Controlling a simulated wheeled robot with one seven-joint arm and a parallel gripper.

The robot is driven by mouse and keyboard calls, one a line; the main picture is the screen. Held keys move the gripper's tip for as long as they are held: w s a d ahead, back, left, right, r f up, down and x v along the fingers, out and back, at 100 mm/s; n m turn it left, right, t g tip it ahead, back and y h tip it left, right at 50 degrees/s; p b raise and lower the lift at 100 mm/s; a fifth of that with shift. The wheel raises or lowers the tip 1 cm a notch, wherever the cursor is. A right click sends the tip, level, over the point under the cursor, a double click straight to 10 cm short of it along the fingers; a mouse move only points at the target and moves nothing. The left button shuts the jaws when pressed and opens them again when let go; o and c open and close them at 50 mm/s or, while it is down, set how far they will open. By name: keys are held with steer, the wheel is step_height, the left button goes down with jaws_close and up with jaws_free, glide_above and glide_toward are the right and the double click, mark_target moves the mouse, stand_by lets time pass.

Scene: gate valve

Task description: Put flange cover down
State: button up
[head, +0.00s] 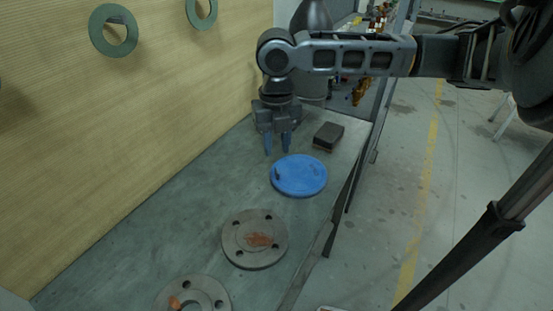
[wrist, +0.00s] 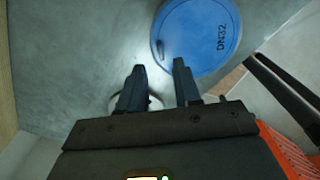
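The blue round flange cover (head: 299,176) lies flat on the grey bench top (head: 180,215), close to its right edge. In the wrist view the cover (wrist: 205,35) shows a small handle on its face and the marking DN32. My gripper (head: 277,150) is just behind and left of the cover in the head view, pointing down. Its two fingers are apart with nothing held between them, and they do not touch the cover. In the wrist view my gripper (wrist: 159,68) has the cover beyond its fingertips. A pale round shape behind the fingers is mostly hidden.
A grey bolt-holed flange (head: 236,242) with an orange patch lies in front of the cover. Another flange (head: 214,287) is cut off at the bottom. A dark block (head: 328,135) sits behind right. Green rings (head: 101,39) hang on the wooden wall. The bench's left side is clear.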

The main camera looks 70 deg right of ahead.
step_height(320, 180, up, 5)
stand_by(0.3)
stand_by(0.4)
